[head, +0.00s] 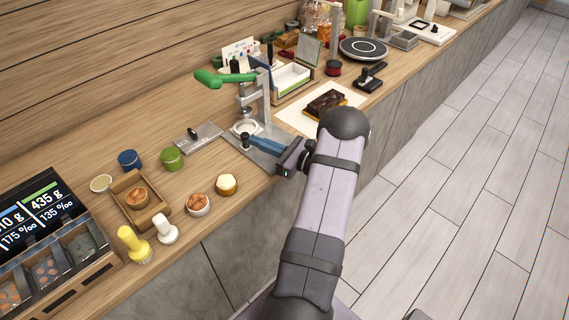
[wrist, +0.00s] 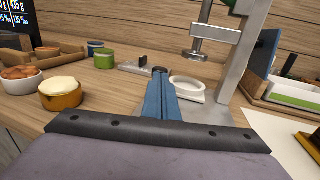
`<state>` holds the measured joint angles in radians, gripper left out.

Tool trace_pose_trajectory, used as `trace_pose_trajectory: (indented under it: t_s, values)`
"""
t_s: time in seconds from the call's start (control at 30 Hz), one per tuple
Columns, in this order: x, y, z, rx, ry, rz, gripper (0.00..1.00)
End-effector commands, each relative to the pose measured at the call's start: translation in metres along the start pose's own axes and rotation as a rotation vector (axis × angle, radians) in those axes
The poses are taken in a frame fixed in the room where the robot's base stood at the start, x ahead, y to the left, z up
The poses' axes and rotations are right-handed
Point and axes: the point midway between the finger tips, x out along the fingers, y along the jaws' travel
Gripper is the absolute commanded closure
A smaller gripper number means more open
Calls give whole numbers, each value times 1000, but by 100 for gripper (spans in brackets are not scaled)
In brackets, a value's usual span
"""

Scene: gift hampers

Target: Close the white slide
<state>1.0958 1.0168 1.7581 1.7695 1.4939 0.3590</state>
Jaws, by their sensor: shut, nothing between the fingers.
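The press with a green handle (head: 226,78) stands on the counter. Its white slide (head: 245,127), a pale ring-shaped piece, lies low beside the press column. The wrist view shows the white slide (wrist: 188,83) just right of my fingers, below the raised press head (wrist: 197,55). My gripper (head: 252,140) has blue fingers, shut and empty, low over the press's metal base (head: 265,152). A dark round knob (head: 245,139) is at the fingertips; I cannot tell whether they touch it. In the wrist view my gripper (wrist: 159,78) partly hides the base.
A metal plate with a black knob (head: 198,137), blue (head: 129,159) and green (head: 172,158) tins, and small bowls stand left of the press. A white-lined box (head: 291,78) and a dark cake (head: 325,103) are to its right. The counter's front edge runs beneath my arm.

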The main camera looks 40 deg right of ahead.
Motion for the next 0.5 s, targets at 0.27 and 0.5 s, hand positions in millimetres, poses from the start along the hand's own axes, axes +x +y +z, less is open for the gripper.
trace_pose_trajectory:
  t_s: [0.27,0.5]
  values:
    - [-7,0,0,0,0,-1,100]
    - [-38,-1,0,1,0,-4,100]
